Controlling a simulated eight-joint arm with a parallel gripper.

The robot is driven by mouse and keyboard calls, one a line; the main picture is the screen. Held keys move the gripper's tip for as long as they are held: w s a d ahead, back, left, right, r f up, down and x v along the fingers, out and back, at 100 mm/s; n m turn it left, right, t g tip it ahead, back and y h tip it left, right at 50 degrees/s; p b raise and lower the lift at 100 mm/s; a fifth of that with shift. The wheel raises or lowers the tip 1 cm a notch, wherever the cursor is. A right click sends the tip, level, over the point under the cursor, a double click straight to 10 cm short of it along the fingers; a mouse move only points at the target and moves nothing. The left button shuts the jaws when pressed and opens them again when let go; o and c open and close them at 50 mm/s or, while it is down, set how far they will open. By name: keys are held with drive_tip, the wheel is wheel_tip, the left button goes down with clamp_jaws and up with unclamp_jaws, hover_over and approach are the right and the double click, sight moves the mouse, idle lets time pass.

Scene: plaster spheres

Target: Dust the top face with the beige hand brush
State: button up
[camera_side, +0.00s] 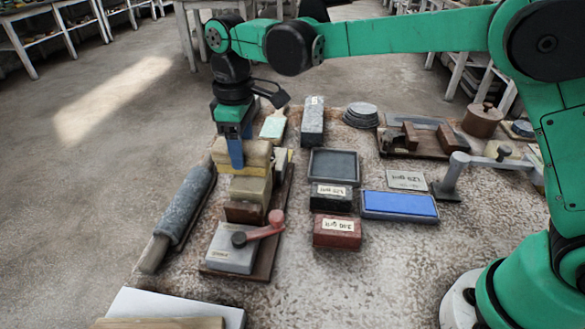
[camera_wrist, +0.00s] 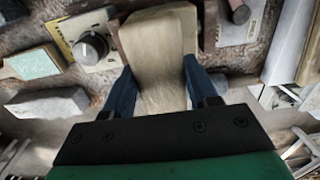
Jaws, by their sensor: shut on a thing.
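The beige hand brush (camera_side: 230,152) is a pale block held between the blue fingers of my gripper (camera_side: 236,160). In the wrist view, the brush (camera_wrist: 160,50) fills the space between the fingertips (camera_wrist: 158,75). An olive-tan block (camera_side: 249,190) sits just below and in front of it in the side view, in a vise with a brown jaw (camera_side: 244,212), a grey body (camera_side: 231,247) and a red handle (camera_side: 265,229). The brush is over the back part of this block. I cannot tell whether they touch; the brush hides most of the top face.
A grey roller-like bar (camera_side: 183,205) lies left of the vise. Right of it are a dark tray (camera_side: 334,164), a black block (camera_side: 331,197), a red block (camera_side: 337,232) and a blue pad (camera_side: 400,205). A grey stone (camera_side: 313,122) stands behind. The front right tabletop is clear.

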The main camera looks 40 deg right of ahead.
drive_tip(key=shift+f, duration=0.5)
drive_tip(key=shift+w+a, duration=0.75)
drive_tip(key=shift+w, duration=0.05)
drive_tip(key=shift+s+d, duration=1.55)
drive_tip(key=shift+s, duration=0.05)
drive_tip(key=shift+w+a, duration=1.55)
drive_tip(key=shift+w, duration=0.05)
